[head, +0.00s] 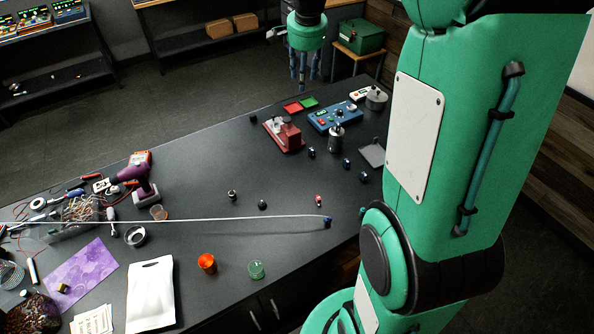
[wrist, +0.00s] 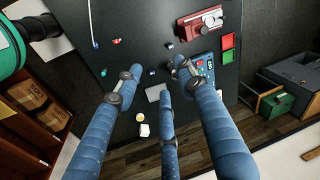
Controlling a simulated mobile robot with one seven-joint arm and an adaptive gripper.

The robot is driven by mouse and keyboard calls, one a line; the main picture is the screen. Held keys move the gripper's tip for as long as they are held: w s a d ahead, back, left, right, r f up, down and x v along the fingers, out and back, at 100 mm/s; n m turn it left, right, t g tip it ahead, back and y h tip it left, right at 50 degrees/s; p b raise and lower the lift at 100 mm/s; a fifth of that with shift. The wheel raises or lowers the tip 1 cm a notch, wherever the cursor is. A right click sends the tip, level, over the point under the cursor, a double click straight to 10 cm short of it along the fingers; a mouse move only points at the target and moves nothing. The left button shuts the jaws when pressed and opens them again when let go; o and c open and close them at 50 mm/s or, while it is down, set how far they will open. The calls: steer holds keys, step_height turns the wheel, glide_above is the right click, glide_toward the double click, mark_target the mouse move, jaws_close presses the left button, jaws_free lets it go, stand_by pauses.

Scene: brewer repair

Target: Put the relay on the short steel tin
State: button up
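My gripper (head: 303,82) hangs in the air beyond the bench's far right end, fingers pointing down. In the wrist view its three blue fingers (wrist: 157,78) are spread with nothing held between them. Small dark-blue parts stand on the bench (head: 312,152) (head: 347,163) (head: 363,177); I cannot tell which small part is the relay. A shallow, open steel tin (head: 136,235) sits on the left of the bench, far from my gripper. A squat steel cylinder (head: 376,98) is at the right end; I cannot tell for sure which is the short steel tin.
A red vise (head: 284,134), a blue control box (head: 335,116) and a dark metal cylinder (head: 335,138) crowd the right end. A white cable (head: 230,219) crosses the bench. A green box (head: 360,37) stands on a stool behind.

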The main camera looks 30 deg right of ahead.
steer(key=s+a+r+n+t, duration=0.1)
steer(key=s+a+r+n, duration=0.3)
steer(key=s+a, duration=0.65)
steer(key=s+a+r+n+t, duration=0.1)
steer(key=s+a+r+n, duration=0.35)
steer(key=s, duration=0.85)
steer(key=s+a+f+n+t, duration=0.1)
steer(key=s+a+f+n, duration=0.3)
steer(key=s, duration=0.6)
steer(key=a+f, duration=0.1)
steer(key=a, duration=0.1)
steer(key=shift+a+n+y, duration=0.35)
steer(key=shift+a+y, duration=0.05)
steer(key=shift+f, duration=0.15)
step_height(320, 180, down, 18)
steer(key=b, duration=1.8)
